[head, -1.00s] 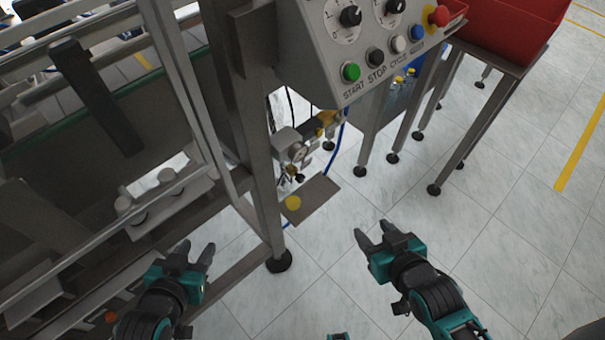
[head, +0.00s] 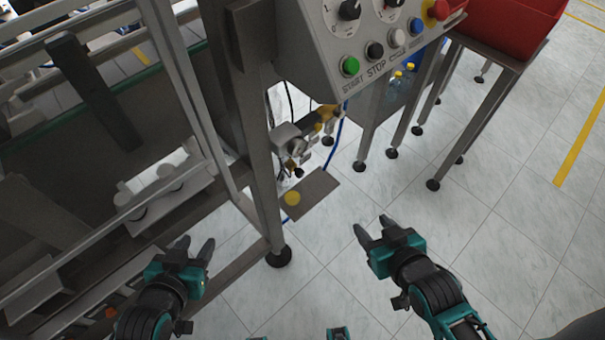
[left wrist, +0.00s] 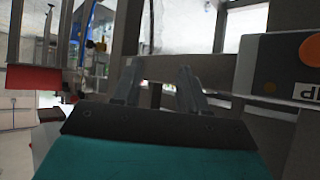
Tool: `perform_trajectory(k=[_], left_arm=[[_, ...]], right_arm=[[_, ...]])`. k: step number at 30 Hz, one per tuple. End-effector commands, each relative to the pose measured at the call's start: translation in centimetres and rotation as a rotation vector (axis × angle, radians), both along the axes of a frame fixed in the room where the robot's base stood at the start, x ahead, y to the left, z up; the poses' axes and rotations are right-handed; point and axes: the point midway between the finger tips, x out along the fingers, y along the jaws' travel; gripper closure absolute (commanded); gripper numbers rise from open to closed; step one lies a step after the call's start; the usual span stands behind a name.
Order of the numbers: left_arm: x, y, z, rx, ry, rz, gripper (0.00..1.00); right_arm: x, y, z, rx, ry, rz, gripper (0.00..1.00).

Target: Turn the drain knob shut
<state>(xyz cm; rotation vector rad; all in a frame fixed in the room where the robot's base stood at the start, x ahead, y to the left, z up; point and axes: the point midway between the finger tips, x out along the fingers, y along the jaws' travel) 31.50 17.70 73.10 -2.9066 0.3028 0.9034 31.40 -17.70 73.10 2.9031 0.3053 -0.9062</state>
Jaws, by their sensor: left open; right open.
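A small air-service unit (head: 288,138) with a gauge and brass fittings hangs behind the frame's front leg, below the control panel. A small dark knob (head: 299,173) shows at its lower end; I cannot tell for sure that it is the drain knob. A plate with a yellow disc (head: 292,198) sits just below. My left gripper (head: 197,244) is open and empty, left of the front leg and apart from the unit. It also shows in the left wrist view (left wrist: 158,84). My right gripper (head: 371,225) is open and empty over the floor, right of the plate.
The frame's front leg (head: 262,165) stands between my left gripper and the unit. The control panel (head: 365,45) overhangs the unit. A blue hose (head: 338,135) runs beside it. A red bin (head: 512,25) on a stand is at the upper right. The floor at right is clear.

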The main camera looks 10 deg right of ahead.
Motion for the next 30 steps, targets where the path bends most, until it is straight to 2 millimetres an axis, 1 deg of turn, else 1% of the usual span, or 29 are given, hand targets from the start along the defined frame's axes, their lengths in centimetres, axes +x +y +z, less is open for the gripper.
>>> perform_trajectory(k=[2, 5, 9, 10, 12, 15, 20, 25, 28, 30], left_arm=[[0.0, 0.0, -0.8, -0.001, 0.000, -0.001, 0.57], [0.0, -0.1, -2.9, -0.003, 0.005, -0.001, 0.57], [0.0, -0.9, -7.0, -0.015, 0.020, -0.012, 0.57], [0.0, -1.1, -7.7, -0.020, 0.022, -0.015, 0.57], [0.3, -1.6, -8.9, -0.032, 0.019, -0.022, 0.57], [0.8, -2.2, -10.1, -0.042, 0.008, -0.031, 0.57], [1.4, -2.8, -10.9, -0.050, -0.002, -0.044, 0.57], [1.8, -2.9, -10.6, -0.052, -0.011, -0.049, 0.57], [1.8, -2.9, -10.6, -0.051, -0.013, -0.049, 0.57], [1.8, -2.8, -10.9, -0.051, -0.013, -0.049, 0.57]], right_arm=[[0.3, 0.1, -0.8, 0.006, -0.017, 0.006, 0.48], [1.8, 0.5, -2.2, 0.036, -0.087, 0.021, 0.48], [4.4, 1.6, -4.5, 0.124, -0.240, 0.076, 0.48], [4.9, 1.9, -4.9, 0.148, -0.274, 0.093, 0.48], [5.8, 2.5, -5.8, 0.205, -0.342, 0.138, 0.48], [6.6, 3.3, -6.7, 0.280, -0.415, 0.206, 0.48], [6.9, 4.1, -7.5, 0.366, -0.476, 0.290, 0.48], [7.2, 4.6, -7.3, 0.398, -0.494, 0.321, 0.48], [8.1, 5.2, -7.2, 0.400, -0.497, 0.321, 0.48], [9.1, 5.8, -7.1, 0.400, -0.499, 0.321, 0.48]])
